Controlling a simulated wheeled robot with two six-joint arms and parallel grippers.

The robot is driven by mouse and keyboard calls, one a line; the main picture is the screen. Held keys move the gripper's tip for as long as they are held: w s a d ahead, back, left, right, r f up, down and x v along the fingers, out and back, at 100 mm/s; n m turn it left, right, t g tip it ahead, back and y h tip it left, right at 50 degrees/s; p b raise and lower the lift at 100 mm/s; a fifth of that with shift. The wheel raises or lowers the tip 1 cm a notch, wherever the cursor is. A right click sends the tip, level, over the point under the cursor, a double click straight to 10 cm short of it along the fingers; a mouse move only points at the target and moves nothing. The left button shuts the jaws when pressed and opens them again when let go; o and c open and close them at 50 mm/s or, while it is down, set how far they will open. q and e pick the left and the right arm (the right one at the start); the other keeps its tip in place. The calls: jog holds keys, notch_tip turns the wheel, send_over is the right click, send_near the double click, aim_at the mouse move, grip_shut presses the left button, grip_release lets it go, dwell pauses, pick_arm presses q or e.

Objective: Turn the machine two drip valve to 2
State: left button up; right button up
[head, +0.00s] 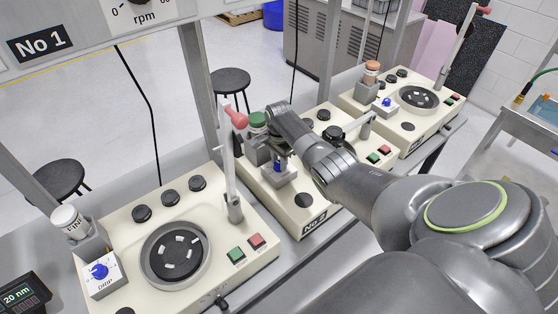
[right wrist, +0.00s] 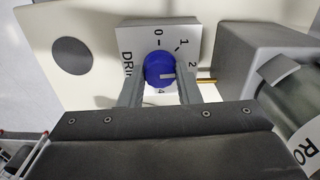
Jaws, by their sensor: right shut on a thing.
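Machine two (head: 303,199), with the "No 2" label, is the middle machine in the head view. Its drip valve is a white box (head: 279,177) with a blue knob (head: 277,167), partly covered by my right gripper (head: 275,157). In the right wrist view the blue knob (right wrist: 158,67) sits between the two fingers of my right gripper (right wrist: 160,84), which is shut on it. The 0 and 1 show above; the 3 is hidden. My left gripper is not in view.
Machine one (head: 135,220) stands at front left with its own drip valve (head: 102,272). A third machine (head: 395,115) stands at back right. A lever with a red knob (head: 236,119) rises close left of my right gripper. A grey holder (right wrist: 265,60) with a bottle is beside the valve.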

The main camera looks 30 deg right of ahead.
aim_at(279, 163)
jog(key=shift+r+m, duration=0.1)
jog(key=shift+m, duration=0.2)
jog(key=o, duration=1)
jog(key=shift+w+r, duration=0.1)
jog(key=shift+r, duration=0.5)
notch_tip(279, 163, up, 16)
jog(key=shift+r+b, duration=0.1)
jog(key=shift+b, duration=0.85)
